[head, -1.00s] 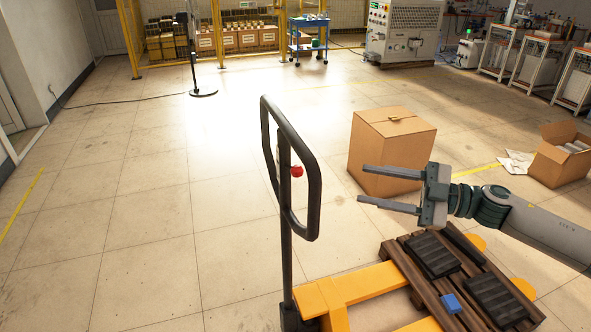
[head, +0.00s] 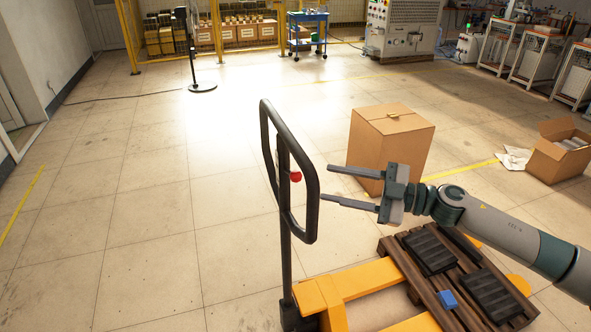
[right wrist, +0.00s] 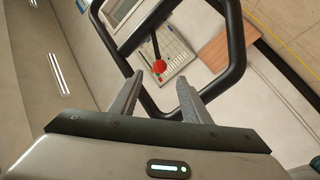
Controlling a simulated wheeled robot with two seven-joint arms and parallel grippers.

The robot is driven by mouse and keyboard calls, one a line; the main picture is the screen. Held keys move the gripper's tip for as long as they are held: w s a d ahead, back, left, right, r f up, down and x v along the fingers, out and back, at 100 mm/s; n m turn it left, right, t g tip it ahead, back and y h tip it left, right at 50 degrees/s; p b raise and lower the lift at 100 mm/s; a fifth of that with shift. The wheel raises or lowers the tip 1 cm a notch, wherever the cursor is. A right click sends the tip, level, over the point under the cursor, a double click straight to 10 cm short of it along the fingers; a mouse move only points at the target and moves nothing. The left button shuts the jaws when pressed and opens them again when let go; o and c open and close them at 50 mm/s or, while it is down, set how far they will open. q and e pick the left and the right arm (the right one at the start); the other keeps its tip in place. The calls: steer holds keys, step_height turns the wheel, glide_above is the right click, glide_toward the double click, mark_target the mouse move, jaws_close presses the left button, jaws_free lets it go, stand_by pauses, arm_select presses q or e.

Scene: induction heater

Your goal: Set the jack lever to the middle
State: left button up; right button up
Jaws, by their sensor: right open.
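The pallet jack's black loop handle (head: 314,190) stands upright in the middle of the head view. The jack lever, with a red knob (head: 296,177), sits inside the loop. My right gripper (head: 325,183) is open and empty, just right of the handle, with its fingers pointing left toward it. In the right wrist view the red knob (right wrist: 159,67) is ahead of and between the spread fingers (right wrist: 155,98), apart from them. The dark lever rod (right wrist: 155,42) runs up from the knob inside the loop. My left gripper does not show.
The yellow jack body (head: 350,286) carries a wooden pallet (head: 425,285) with dark blocks and a blue piece (head: 447,299). A closed cardboard box (head: 392,145) stands behind my right gripper. An open box (head: 560,150) is at the right. The floor left of the handle is clear.

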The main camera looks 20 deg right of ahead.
mark_target(301, 174)
steer(key=p+x, duration=0.3)
steer(key=x, duration=0.5)
steer(key=shift+w+a+r+p, duration=0.1)
steer(key=shift+a+p, duration=0.15)
steer(key=shift+p, duration=0.05)
steer(key=shift+w+a, duration=0.4)
steer(key=shift+a, duration=0.2)
jaws_close()
steer(key=shift+f, duration=0.25)
